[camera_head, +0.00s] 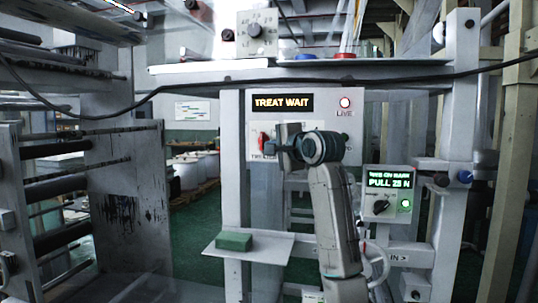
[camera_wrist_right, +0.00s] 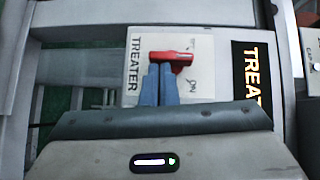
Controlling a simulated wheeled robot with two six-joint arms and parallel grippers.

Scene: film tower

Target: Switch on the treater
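The treater panel (camera_head: 322,118) is a pale plate with a lit display (camera_head: 282,103) reading "TREAT WAIT" and a red lamp (camera_head: 345,103) marked LIVE. Its red switch handle (camera_head: 262,143) shows just left of my right gripper (camera_head: 277,148). In the right wrist view the red handle (camera_wrist_right: 170,58) lies across the picture on the plate marked TREATER, with an ON mark to its lower right. The blue fingers of my right gripper (camera_wrist_right: 159,68) are close together, tips at the handle. Nothing shows between them; whether they touch it, I cannot tell. My left gripper is not in view.
A small shelf (camera_head: 222,252) with a green block (camera_head: 234,241) sits below the panel. A second box (camera_head: 389,193) reading "PULL 25 N" with a green lamp is to the right. A dark cable (camera_head: 190,87) crosses above the panel. Rollers (camera_head: 60,185) stand at left.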

